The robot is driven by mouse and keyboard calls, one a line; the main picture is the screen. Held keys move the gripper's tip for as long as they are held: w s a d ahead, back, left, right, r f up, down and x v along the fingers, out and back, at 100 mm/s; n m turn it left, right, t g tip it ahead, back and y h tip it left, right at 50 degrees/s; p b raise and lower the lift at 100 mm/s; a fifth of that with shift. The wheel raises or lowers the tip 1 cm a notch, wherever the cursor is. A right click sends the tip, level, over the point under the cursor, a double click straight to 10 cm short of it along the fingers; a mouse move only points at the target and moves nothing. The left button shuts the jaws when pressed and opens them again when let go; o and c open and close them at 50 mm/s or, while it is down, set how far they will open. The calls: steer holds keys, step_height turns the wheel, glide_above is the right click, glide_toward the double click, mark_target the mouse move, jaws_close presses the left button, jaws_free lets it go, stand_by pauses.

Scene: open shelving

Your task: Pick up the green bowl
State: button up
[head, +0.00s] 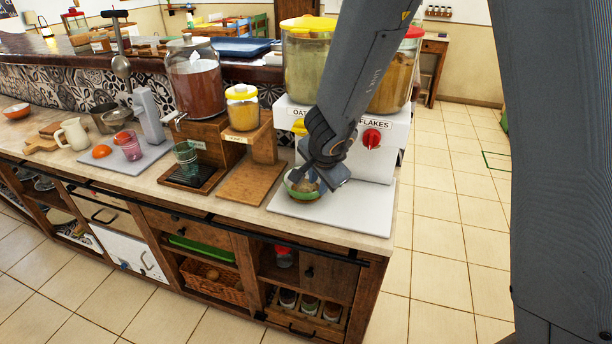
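The green bowl (299,194) is a small round bowl with a greenish outside. It rests on the white mat at the right end of the counter, in front of the cereal dispenser. Something pale brown shows inside it, too small to tell clearly. My gripper (316,183) reaches down from the upper right and is at the bowl, over its right side. It hides part of the bowl's rim and inside. I cannot tell whether the fingers touch the bowl, or whether they are open or shut.
The white dispenser (386,150) with tall jars stands close behind my gripper. A wooden stand (248,183) with a yellow-lidded jar (242,108) is just left of the bowl. The white mat (352,208) is clear to the right, near the counter's edge. Open floor lies beyond.

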mark_target(317, 191)
steer(key=shift+m+h, duration=0.3)
steer(key=b+x, duration=0.4)
steer(key=x, duration=0.4)
steer(key=shift+a, duration=0.1)
steer(key=shift+r, duration=0.15)
steer(key=shift+c, duration=0.5)
jaws_close()
